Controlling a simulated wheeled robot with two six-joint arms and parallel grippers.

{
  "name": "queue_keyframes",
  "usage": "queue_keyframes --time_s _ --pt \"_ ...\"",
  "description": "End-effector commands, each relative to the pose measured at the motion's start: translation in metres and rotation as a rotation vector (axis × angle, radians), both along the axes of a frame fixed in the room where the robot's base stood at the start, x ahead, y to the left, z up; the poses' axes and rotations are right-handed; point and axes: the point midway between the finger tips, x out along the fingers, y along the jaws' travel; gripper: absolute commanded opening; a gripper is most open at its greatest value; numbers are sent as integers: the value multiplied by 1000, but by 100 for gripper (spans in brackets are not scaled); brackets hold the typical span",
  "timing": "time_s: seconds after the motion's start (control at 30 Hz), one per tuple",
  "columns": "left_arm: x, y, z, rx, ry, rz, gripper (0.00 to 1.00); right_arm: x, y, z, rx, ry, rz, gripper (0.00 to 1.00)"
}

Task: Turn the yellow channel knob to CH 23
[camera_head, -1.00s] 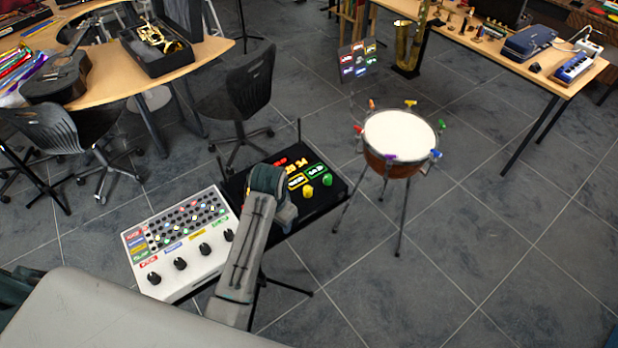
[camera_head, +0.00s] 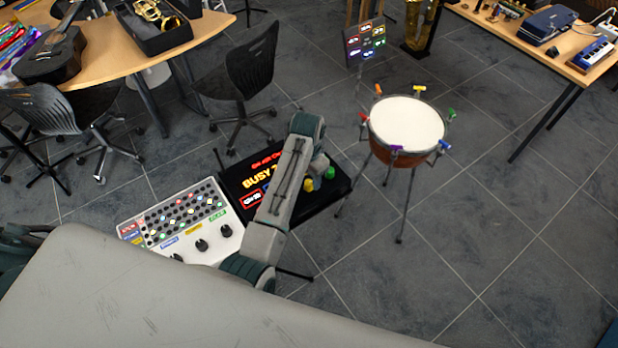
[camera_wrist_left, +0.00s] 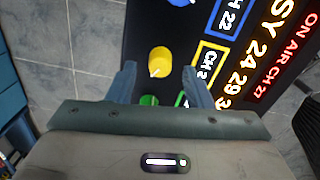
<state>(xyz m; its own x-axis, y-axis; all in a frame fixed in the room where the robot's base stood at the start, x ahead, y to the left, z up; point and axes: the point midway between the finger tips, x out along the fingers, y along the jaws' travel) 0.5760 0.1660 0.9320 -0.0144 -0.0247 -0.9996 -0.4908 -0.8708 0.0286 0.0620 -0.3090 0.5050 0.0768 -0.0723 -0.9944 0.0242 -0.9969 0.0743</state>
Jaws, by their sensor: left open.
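The yellow knob (camera_wrist_left: 159,62) has a short pale pointer mark, aimed toward the lower left in the left wrist view. It is on a black panel (camera_head: 232,177) and shows small beside my arm in the head view (camera_head: 308,184). My left gripper (camera_wrist_left: 160,68) is open above the panel, one finger to each side of the yellow knob in the picture; I cannot tell whether they touch it. A yellow-framed "CH 2" label (camera_wrist_left: 207,66) is beside the knob, its last digit hidden by a finger.
A green knob (camera_wrist_left: 148,101) lies close to the gripper, and a blue knob (camera_wrist_left: 181,2) is at the top edge. A white console (camera_head: 200,210) stands left of the panel. A drum (camera_head: 407,124) stands to the right.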

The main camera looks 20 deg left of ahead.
Motion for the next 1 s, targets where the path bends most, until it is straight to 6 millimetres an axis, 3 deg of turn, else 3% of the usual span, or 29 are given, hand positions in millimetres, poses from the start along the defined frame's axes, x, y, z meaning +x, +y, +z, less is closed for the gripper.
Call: queue_keyframes --time_s 0.3,0.5,0.53,0.77,1.0 --pt "0 -1 -24 0 -1 0 46 29 0 9 0 -37 1 36" --pt "0 -1 -25 0 -1 0 46 27 0 8 0 -34 0 36" --pt "0 -1 -25 0 -1 0 44 25 0 8 0 -32 1 36" --pt "0 -1 -25 0 -1 0 2 16 -1 8 -1 -21 0 36" --pt "0 0 -24 -1 -1 17 2 17 -3 8 -3 -21 1 36"
